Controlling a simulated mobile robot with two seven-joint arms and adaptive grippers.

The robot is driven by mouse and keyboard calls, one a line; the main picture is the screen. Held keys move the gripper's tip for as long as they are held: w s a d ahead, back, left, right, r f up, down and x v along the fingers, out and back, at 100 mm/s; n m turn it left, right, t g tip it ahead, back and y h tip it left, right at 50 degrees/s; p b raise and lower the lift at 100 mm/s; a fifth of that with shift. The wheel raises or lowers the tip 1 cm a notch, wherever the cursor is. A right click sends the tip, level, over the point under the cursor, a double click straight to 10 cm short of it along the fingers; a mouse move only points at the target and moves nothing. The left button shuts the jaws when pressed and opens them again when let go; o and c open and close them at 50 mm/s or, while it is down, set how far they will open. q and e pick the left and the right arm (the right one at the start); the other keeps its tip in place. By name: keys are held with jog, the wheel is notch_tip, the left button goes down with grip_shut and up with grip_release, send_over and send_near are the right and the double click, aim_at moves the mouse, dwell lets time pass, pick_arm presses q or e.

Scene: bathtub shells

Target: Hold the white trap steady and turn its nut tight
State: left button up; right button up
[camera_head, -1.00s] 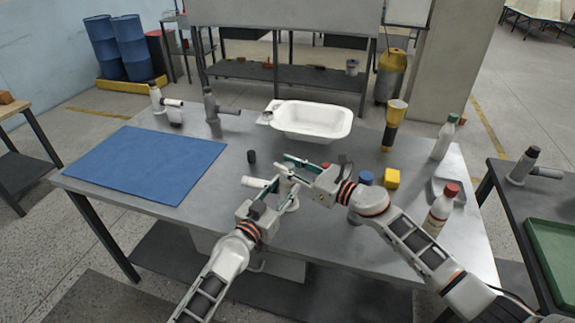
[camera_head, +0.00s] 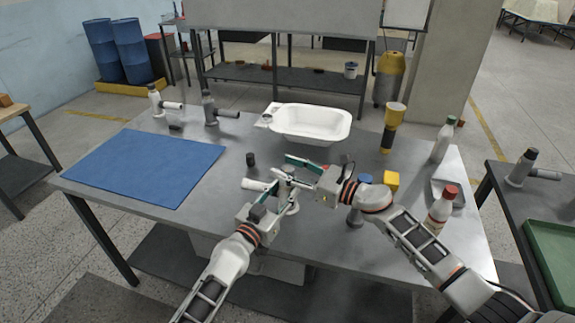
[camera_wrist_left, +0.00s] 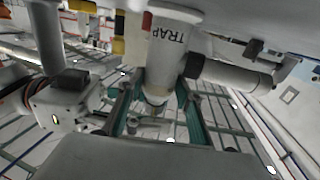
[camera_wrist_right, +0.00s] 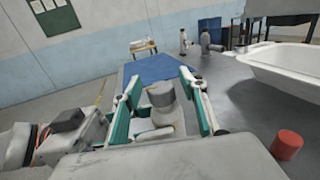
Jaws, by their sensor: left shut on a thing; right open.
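The white trap (camera_head: 291,204) stands upright near the table's front middle, its side pipe (camera_head: 256,184) pointing left. The left wrist view shows it upside down, with the lettered body (camera_wrist_left: 170,50) and a dark ring (camera_wrist_left: 194,66) at the side pipe. My right gripper (camera_head: 297,168) is open at the trap's top. In the right wrist view its green-padded fingers stand either side of a grey round top part (camera_wrist_right: 160,94), with gaps visible. Fingers partly hide the nut; I cannot tell how tight it is.
A blue mat (camera_head: 145,167) lies left and a white basin (camera_head: 312,122) behind. A black cylinder (camera_head: 250,159) stands close to the trap. Right are a yellow block (camera_head: 391,181), a blue-topped item (camera_head: 364,179) and bottles (camera_head: 441,207). A red cylinder (camera_wrist_right: 288,144) is near my right gripper.

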aim_at(286, 170)
notch_tip(286, 170, up, 10)
dwell(0.5)
jog(key=shift+s, duration=0.1)
jog(key=shift+s+a+f, duration=0.25)
jog(key=shift+s+f, duration=0.05)
jog(key=s+d+f+m+t+h, duration=0.5)
jog(key=s+d+f, duration=0.2)
jog(key=s+f, duration=0.3)
jog(key=x, duration=1.2)
jog(key=shift+w+d+f, duration=0.1)
jog(key=shift+w+f, duration=0.15)
jog(key=shift+w, duration=0.15)
jog(key=c, duration=1.1)
